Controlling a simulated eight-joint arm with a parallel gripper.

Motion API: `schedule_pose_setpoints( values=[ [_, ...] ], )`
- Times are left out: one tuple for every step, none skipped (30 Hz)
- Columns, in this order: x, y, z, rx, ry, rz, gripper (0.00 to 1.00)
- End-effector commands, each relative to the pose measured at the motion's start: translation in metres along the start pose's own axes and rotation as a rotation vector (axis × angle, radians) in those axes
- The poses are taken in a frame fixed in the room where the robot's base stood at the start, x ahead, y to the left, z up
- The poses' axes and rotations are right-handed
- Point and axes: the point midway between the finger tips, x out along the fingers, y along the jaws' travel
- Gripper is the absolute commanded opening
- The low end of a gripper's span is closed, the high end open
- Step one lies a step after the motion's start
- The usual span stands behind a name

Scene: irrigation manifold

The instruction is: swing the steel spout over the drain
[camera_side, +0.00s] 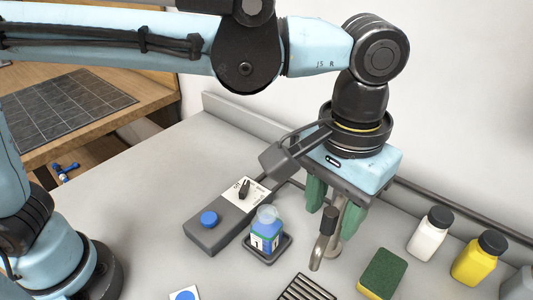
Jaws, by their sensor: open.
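The steel spout (327,228) stands near the back of the counter, with its outlet end bending down toward the front. The drain (305,288) is a slotted dark grate at the bottom edge, partly cut off by the frame. The spout's end shows just above and right of the grate in the picture. My gripper (333,211) points down with its green fingers apart, one on each side of the spout's upper part. Whether either finger touches the spout cannot be told. The gripper body hides the top behind the spout.
A grey control box with a blue button (209,218) and a blue bottle (267,232) in a dark tray stand left of the spout. A sponge (383,273), a white bottle (430,234) and a yellow bottle (479,258) stand right.

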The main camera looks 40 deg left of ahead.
Motion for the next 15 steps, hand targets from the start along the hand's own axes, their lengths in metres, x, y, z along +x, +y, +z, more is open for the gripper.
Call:
schedule_pose_setpoints(
  values=[
    [-0.008, 0.000, 0.000, 0.000, 0.000, 0.000, 0.49],
    [-0.012, 0.000, 0.000, 0.000, 0.000, 0.000, 0.49],
    [-0.019, 0.000, 0.000, 0.000, 0.000, 0.000, 0.49],
    [-0.024, 0.000, 0.000, 0.000, 0.000, 0.000, 0.49],
    [-0.029, 0.000, 0.000, 0.000, 0.000, 0.000, 0.49],
    [-0.036, 0.000, 0.000, 0.000, 0.000, 0.000, 0.49],
    [-0.041, 0.000, 0.000, 0.000, 0.000, 0.000, 0.49],
    [-0.046, 0.000, 0.000, 0.000, 0.000, 0.000, 0.49],
    [-0.052, 0.000, 0.000, 0.000, 0.000, 0.000, 0.49],
    [-0.058, 0.000, 0.000, 0.000, 0.000, 0.000, 0.49],
    [-0.062, 0.000, 0.000, 0.000, 0.000, 0.001, 0.49],
    [-0.069, 0.000, 0.000, 0.000, 0.000, 0.001, 0.49],
    [-0.073, 0.000, 0.000, 0.000, 0.000, 0.001, 0.49],
    [-0.077, 0.000, 0.000, 0.000, 0.000, 0.001, 0.49],
    [-0.083, 0.000, 0.000, 0.000, 0.000, 0.001, 0.49]
  ],
)
